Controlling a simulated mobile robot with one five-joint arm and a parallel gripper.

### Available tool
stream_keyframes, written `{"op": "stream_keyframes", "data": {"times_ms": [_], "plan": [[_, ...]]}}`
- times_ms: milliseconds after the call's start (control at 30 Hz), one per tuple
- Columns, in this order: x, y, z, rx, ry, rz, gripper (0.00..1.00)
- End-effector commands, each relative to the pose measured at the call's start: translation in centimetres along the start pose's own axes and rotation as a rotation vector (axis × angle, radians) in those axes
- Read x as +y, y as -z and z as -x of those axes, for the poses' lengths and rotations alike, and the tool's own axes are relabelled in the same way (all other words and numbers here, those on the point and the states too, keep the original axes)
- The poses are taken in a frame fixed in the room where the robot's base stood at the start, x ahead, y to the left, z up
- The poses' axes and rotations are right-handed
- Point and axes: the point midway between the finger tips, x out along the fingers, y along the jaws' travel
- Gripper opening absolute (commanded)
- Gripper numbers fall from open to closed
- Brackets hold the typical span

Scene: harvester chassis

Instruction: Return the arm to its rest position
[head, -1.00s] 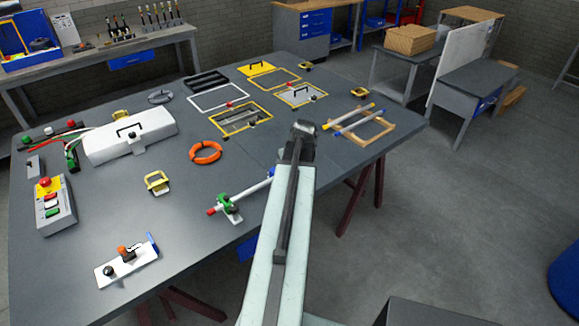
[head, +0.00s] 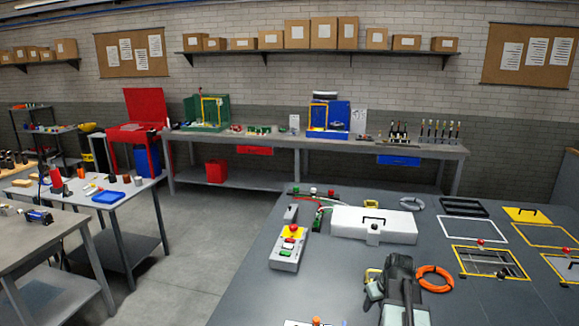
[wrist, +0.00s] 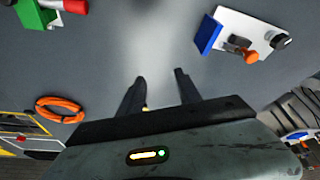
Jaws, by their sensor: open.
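My gripper (wrist: 160,82) shows in the wrist view with its two dark fingers apart and nothing held between them. The fingers are over the grey bench top (wrist: 155,40), at a height I cannot tell. A small yellow bit shows at the base of the left finger, mostly hidden. My dark arm (head: 400,285) rises from the bottom edge of the head view, over the bench's front part.
In the wrist view, an orange ring (wrist: 59,110), a green-and-red fixture (wrist: 35,14) and a white plate with a blue tab (wrist: 240,34) lie around the gripper. In the head view, a button box (head: 288,250) and white cover (head: 350,224) stand on the bench. Open floor (head: 200,255) lies left.

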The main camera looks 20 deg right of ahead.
Motion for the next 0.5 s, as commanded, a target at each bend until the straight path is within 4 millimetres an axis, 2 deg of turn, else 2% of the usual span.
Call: {"op": "stream_keyframes", "data": {"times_ms": [33,67,100,167,200,300,400,500], "plan": [[-4.8,1.2,-0.8,-0.012,0.025,0.065,0.41],[-7.4,1.8,-1.1,-0.021,0.038,0.097,0.41],[-10.8,2.2,-1.4,-0.035,0.055,0.138,0.41],[-16.0,2.6,-1.8,-0.056,0.078,0.197,0.41],[-19.4,2.5,-1.9,-0.073,0.092,0.233,0.41],[-26.8,1.5,-2.0,-0.118,0.116,0.306,0.41],[-32.8,-0.3,-1.7,-0.167,0.125,0.354,0.41],[-36.8,-2.9,-1.1,-0.227,0.112,0.355,0.41]]}}
